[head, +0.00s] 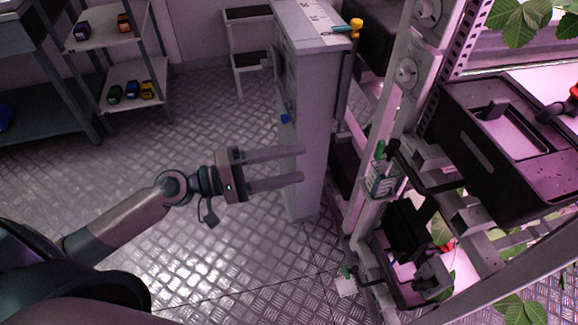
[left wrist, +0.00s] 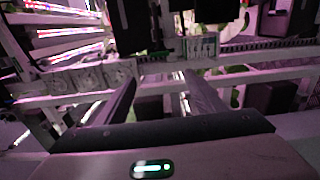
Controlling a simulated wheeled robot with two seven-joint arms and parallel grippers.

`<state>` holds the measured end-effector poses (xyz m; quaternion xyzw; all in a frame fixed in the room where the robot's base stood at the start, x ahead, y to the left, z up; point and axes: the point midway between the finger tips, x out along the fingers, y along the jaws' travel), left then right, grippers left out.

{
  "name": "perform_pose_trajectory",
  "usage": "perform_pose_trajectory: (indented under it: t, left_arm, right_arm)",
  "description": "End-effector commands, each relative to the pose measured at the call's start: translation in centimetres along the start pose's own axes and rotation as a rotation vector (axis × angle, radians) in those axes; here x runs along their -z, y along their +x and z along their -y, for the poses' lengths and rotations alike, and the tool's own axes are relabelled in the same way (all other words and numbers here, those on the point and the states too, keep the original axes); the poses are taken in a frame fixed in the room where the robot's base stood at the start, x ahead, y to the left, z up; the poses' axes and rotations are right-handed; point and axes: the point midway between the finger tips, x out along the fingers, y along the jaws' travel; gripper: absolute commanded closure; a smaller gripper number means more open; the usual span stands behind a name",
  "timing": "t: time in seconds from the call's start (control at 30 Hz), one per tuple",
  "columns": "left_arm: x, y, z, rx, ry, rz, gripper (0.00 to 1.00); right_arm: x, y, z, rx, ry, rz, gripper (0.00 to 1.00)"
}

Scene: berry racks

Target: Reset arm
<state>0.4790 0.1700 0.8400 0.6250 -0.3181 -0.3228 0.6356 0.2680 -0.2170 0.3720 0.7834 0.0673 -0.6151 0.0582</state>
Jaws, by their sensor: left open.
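My left gripper (head: 302,163) is open and empty in the head view. Its arm comes in from the lower left, and its two long fingers point right. The fingers overlap the lower part of a tall grey cabinet (head: 310,75) in the picture; I cannot tell whether they touch it. In the left wrist view the two fingers (left wrist: 158,80) are spread apart with nothing between them, and rack parts show beyond. My right gripper is in neither view.
A plant rack with black trays (head: 478,100) and leaves (head: 517,20) fills the right side. A shelf (head: 125,75) with toy cars stands at the back left. A white step stand (head: 236,52) is beside the cabinet. The metal floor (head: 205,125) at left centre is clear.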

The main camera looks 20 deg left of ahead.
Motion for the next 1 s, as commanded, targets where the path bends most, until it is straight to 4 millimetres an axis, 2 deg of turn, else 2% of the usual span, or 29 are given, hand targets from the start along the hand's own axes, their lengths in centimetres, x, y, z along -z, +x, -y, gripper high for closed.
perform_pose_trajectory:
  t: [0.7,0.87,0.97,1.0]
  left_arm:
    - [0.2,-0.1,0.3,0.006,0.008,-0.008,0.38]
    - [1.7,-0.1,2.8,0.048,0.061,-0.061,0.38]
    - [3.3,-0.2,6.0,0.107,0.127,-0.118,0.38]
    - [4.0,-0.3,7.7,0.139,0.160,-0.144,0.38]
  right_arm:
    - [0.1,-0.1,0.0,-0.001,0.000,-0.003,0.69]
    - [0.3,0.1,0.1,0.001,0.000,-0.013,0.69]
    - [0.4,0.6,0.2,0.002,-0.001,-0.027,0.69]
    - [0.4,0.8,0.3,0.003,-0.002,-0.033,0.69]
